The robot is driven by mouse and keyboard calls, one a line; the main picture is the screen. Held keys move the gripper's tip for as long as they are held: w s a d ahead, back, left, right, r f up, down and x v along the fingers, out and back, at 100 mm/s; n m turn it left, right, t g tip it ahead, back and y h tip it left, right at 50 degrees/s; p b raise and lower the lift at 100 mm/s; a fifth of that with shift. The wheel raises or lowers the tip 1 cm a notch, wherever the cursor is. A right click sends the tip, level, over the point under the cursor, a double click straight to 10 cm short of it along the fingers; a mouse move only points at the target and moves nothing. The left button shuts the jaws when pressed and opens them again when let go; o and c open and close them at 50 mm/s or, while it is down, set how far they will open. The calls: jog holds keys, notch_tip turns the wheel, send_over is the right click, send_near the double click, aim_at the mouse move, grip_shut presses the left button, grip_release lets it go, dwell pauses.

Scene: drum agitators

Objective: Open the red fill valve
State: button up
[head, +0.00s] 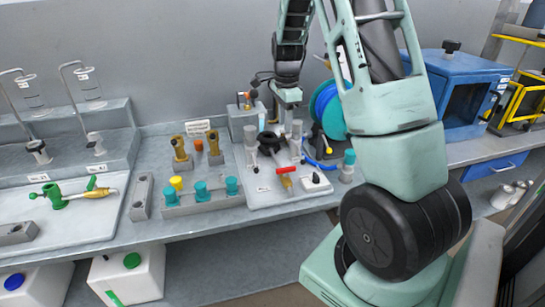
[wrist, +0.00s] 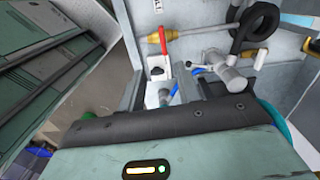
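The red fill valve handle (head: 285,169) is a short red bar on a brass body (head: 287,182), on the pale panel in the middle of the bench. In the wrist view a red part with yellow fittings (wrist: 163,42) appears near the top, ahead of my gripper; it looks like the same valve. My gripper (head: 283,112) hangs above and behind the valve in the head view, apart from the handle. Its fingers are small and crowded by grey parts behind them, so their opening is unclear. In the wrist view, grey parts and the dark palm edge overlap.
A black ring-shaped part (head: 268,141) and grey upright cylinders stand close to my gripper. A white block with a black knob (head: 316,181) sits right of the valve. A blue hose reel (head: 327,106) is behind. Teal-capped fittings (head: 201,191) stand left. The panel's front is clear.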

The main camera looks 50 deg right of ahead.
jog(key=d, duration=0.1)
jog(key=p, duration=0.4)
send_near(286, 167)
jog(key=shift+m, duration=0.4)
notch_tip(286, 167, down, 9)
jog(key=shift+r, duration=0.15)
grip_shut()
